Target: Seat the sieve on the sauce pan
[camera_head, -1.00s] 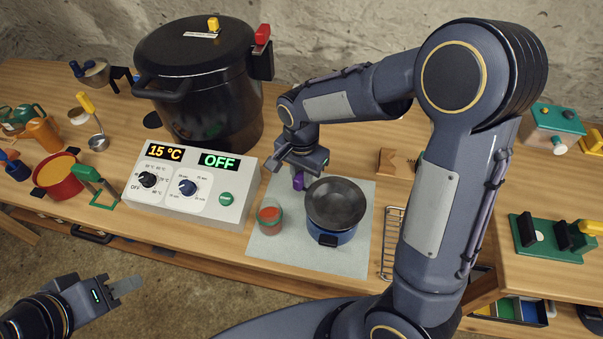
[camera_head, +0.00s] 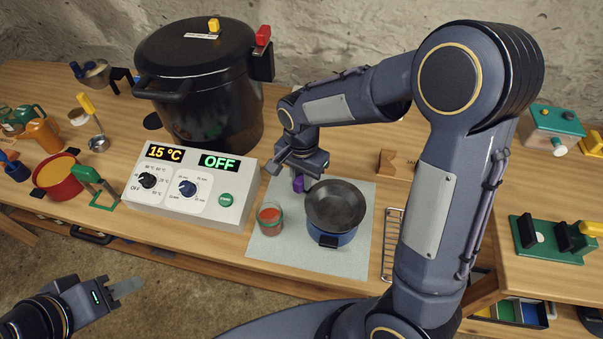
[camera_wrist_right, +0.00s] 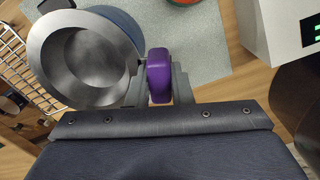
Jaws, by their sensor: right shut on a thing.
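The sieve is a dark grey metal bowl (camera_head: 336,205) with a purple handle (camera_head: 298,183). My right gripper (camera_head: 300,172) is shut on that handle, from above and to the left of the bowl. The blue sauce pan (camera_head: 333,239) is under the sieve, which hides its opening. In the right wrist view, the sieve (camera_wrist_right: 85,60) covers most of the pan (camera_wrist_right: 120,22), whose blue side shows past the rim at upper right. I cannot tell whether the sieve touches the pan.
A glass jar with red contents (camera_head: 270,217) stands just left of the pan on the grey mat (camera_head: 292,258). The control box (camera_head: 190,193) and the large black canner (camera_head: 200,85) are further left. A wire rack (camera_head: 392,245) lies right of the mat.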

